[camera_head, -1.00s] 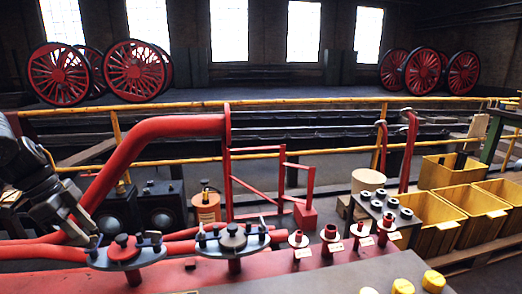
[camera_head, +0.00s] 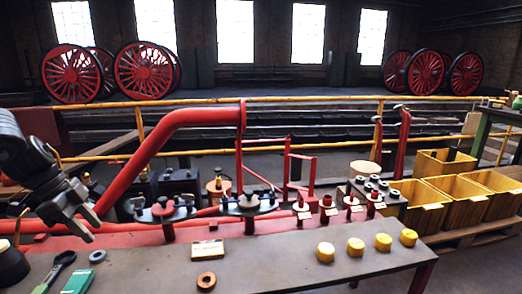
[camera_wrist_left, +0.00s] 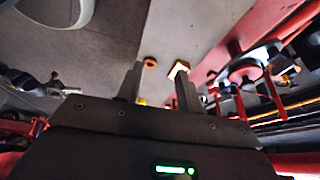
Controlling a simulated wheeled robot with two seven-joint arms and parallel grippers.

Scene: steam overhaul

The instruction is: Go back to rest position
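My left gripper (camera_head: 84,222) is at the left of the head view, raised above the left end of the grey bench top (camera_head: 150,262). In the left wrist view its two fingers (camera_wrist_left: 158,88) stand apart with nothing between them. Beyond the fingertips a copper-coloured ring (camera_wrist_left: 150,61) and a small light box (camera_wrist_left: 179,68) show on the bench, away from the gripper. The same ring (camera_head: 206,281) and box (camera_head: 207,250) lie on the bench in the head view. My right gripper is not in either view.
Several yellow caps (camera_head: 356,246) line the bench's right part. Red valve fittings (camera_head: 167,212) stand behind it, with a red pipe (camera_head: 150,140) rising behind the gripper. A spanner (camera_head: 56,270) lies at the left. Yellow bins (camera_head: 425,215) stand at the right.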

